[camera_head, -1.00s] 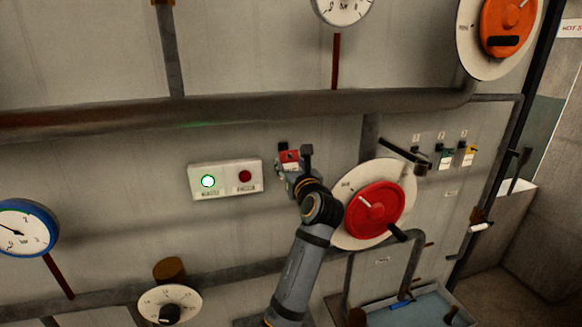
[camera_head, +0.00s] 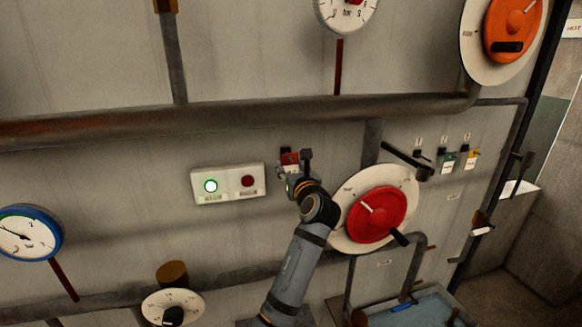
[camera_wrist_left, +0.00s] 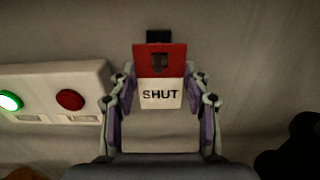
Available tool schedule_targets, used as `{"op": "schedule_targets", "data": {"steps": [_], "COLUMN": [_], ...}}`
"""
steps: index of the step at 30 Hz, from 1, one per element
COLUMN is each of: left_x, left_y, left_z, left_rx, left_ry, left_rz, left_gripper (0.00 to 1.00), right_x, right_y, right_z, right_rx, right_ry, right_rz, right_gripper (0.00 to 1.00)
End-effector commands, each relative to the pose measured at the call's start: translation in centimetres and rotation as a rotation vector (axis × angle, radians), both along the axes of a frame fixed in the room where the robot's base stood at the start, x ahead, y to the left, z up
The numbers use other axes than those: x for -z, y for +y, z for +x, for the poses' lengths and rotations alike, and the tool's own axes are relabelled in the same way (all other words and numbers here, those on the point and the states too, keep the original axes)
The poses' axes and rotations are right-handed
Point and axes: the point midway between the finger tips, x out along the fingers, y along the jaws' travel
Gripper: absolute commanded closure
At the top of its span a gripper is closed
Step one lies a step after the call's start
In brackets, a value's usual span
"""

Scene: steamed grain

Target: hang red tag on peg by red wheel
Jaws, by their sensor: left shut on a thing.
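The red tag (camera_wrist_left: 160,61) has a red upper part with a dark arrow-shaped mark and a white lower part reading "SHUT". My left gripper (camera_wrist_left: 160,88) is shut on its side edges. A dark peg (camera_wrist_left: 159,36) shows at the tag's top edge; I cannot tell whether the tag hangs on it. In the head view the tag (camera_head: 290,158) is against the wall, up and left of the red wheel (camera_head: 376,214), with my left gripper (camera_head: 294,180) just below. The wheel sits on a pale round plate. My right gripper is not in view.
A switch box (camera_head: 228,184) with a lit green button and a red button is close left of the gripper. A thick pipe (camera_head: 240,118) runs above.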

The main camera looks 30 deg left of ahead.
Motion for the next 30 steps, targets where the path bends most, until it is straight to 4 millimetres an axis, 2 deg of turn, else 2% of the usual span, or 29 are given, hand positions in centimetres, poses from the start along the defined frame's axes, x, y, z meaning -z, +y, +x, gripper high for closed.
{"op": "schedule_targets", "data": {"steps": [8,9,14,21,24,26,30], "left_x": [-0.1,0.0,0.0,0.0,-0.3,-1.0,-3.9], "left_y": [0.0,0.0,0.0,0.0,0.0,0.0,0.0], "left_z": [0.0,0.0,0.0,0.0,0.0,0.0,0.0], "left_rx": [0.0,0.0,0.0,0.0,0.0,-0.001,-0.001], "left_ry": [-0.001,-0.001,-0.001,-0.001,-0.001,-0.004,-0.007], "left_rz": [0.001,0.001,0.001,0.001,0.0,0.0,-0.001], "left_gripper": [0.84,0.48,0.27,0.26,0.26,0.26,0.26], "right_x": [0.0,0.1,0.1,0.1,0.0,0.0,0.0], "right_y": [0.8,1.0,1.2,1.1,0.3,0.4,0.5], "right_z": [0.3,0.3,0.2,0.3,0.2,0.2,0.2], "right_rx": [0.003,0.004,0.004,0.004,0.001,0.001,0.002], "right_ry": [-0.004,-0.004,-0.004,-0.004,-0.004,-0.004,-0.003], "right_rz": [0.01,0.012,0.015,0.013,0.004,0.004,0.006], "right_gripper": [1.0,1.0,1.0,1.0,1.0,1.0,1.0]}}
